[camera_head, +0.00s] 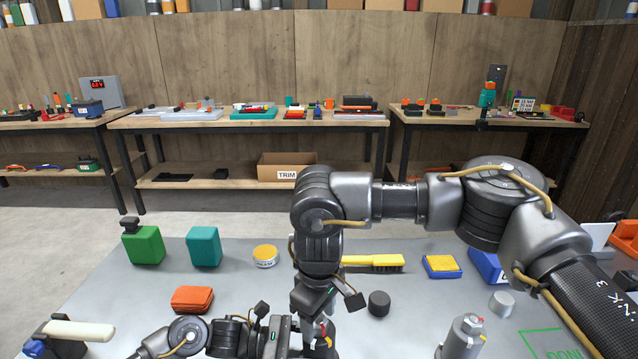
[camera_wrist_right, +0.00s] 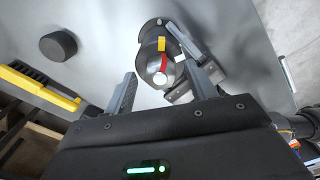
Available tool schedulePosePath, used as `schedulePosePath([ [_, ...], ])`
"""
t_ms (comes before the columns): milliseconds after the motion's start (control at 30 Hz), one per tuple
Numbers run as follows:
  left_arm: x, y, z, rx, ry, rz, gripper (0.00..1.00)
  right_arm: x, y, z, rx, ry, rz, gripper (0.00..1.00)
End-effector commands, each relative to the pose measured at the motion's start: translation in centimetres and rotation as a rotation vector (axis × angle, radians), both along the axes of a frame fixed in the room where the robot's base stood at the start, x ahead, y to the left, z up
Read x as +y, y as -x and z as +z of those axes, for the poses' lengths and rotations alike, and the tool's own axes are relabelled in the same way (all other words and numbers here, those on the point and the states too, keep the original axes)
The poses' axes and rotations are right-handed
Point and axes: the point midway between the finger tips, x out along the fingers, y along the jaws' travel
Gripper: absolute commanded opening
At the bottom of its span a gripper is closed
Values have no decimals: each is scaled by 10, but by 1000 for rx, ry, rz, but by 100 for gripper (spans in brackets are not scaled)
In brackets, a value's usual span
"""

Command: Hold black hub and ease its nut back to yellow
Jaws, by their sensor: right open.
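The black hub (camera_wrist_right: 150,38) stands on the grey table in the right wrist view, with a yellow mark, a red mark and a pale metal nut (camera_wrist_right: 160,79) on its near end. In the head view the hub (camera_head: 325,342) is mostly hidden behind the grippers. My right gripper (camera_wrist_right: 163,82) is open, its fingers apart on either side of the nut's line, and no contact shows. It points down above the hub in the head view (camera_head: 317,324). My left gripper (camera_wrist_right: 182,68) is beside the hub, its fingers close to the hub's side; whether they grip it is unclear.
A silver hub (camera_head: 462,338) with red and yellow marks stands at the front right. A black puck (camera_head: 379,304), a yellow brush (camera_head: 375,262), a yellow-topped sponge (camera_head: 441,266) and an orange pouch (camera_head: 192,299) lie around.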

Motion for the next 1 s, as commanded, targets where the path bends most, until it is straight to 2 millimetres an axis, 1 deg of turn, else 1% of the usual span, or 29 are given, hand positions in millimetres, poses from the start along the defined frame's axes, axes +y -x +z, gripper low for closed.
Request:
schedulePosePath([
  [233,0,0,0,1,0,-1,39,0,0,0,0,0,-15,56],
  [467,0,0,0,1,0,-1,39,0,0,0,0,0,-195,56],
  [667,0,0,0,1,0,-1,39,0,0,0,0,0,-207,56],
  [900,0,0,0,1,0,-1,39,0,0,0,0,0,-206,25],
  [967,0,0,0,1,0,-1,39,0,0,0,0,0,-206,17],
  [1000,0,0,0,1,0,-1,39,0,0,0,0,0,-206,16],
])
